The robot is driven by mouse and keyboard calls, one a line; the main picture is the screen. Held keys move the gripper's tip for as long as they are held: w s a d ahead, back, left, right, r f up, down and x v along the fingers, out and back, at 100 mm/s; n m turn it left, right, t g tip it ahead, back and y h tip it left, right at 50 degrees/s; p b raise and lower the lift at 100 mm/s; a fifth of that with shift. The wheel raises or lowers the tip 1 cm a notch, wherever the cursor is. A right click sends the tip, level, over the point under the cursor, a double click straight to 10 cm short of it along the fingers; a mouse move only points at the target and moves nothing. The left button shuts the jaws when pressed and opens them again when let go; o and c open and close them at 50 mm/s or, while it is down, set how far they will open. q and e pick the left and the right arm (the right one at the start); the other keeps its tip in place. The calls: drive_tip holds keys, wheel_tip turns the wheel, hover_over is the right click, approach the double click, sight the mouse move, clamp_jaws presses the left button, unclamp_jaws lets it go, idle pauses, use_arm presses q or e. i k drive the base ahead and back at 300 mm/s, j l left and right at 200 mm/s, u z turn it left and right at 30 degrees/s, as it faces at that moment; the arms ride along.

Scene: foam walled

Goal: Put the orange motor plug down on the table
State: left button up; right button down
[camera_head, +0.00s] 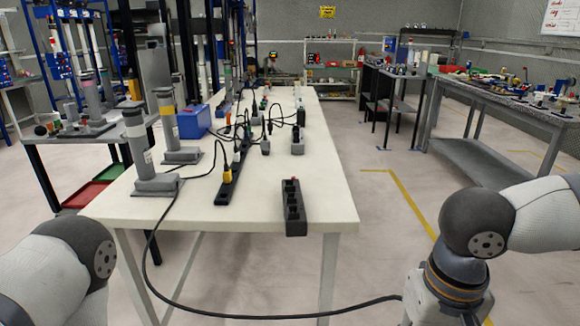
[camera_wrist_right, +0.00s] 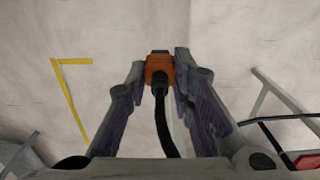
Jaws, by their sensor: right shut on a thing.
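The orange motor plug (camera_wrist_right: 158,68) is between the fingers of my right gripper (camera_wrist_right: 161,74) in the right wrist view, with its black cable running back toward the palm. My right gripper is shut on it, and pale floor shows behind it. In the head view the plug and the right fingers are hidden or out of frame; my right wrist is at the lower right, beyond the table's right side. The white table (camera_head: 262,208) stands in the middle. A black cable (camera_head: 270,316) hangs from it toward my right wrist. My left gripper is not in view.
A black socket strip (camera_head: 293,208) lies at the table's front right edge. Another strip (camera_head: 233,172) holds a yellow plug (camera_head: 227,176). Grey motor posts (camera_head: 138,145) stand at the left, near a blue box (camera_head: 194,122).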

sight(260, 179)
drive_tip(key=i+j+u, duration=0.4)
drive_tip(key=i+j, duration=0.35)
drive_tip(key=j, duration=0.1)
